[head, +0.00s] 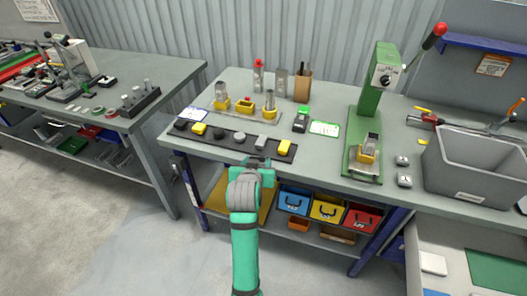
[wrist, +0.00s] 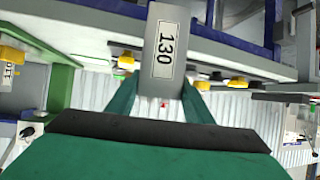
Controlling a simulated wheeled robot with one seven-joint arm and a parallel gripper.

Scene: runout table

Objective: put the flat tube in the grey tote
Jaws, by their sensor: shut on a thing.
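The flat tube (wrist: 164,45) is a grey, flat-sided piece marked 130, seen in the wrist view between my gripper's two green fingers. My gripper (wrist: 160,98) is shut on it. In the head view my gripper (head: 258,164) is at the front edge of the middle workbench, and I cannot clearly make out the tube there. The grey tote (head: 468,178) stands at the right end of the same bench, well to the right of my gripper. It is open at the top, and the part of its inside that shows looks empty.
A black strip (head: 228,138) with grey and yellow pieces lies along the bench front, just beyond my gripper. A green press (head: 368,105) with a red-knobbed lever stands tall between my gripper and the tote. Coloured bins (head: 328,208) sit on the shelf below.

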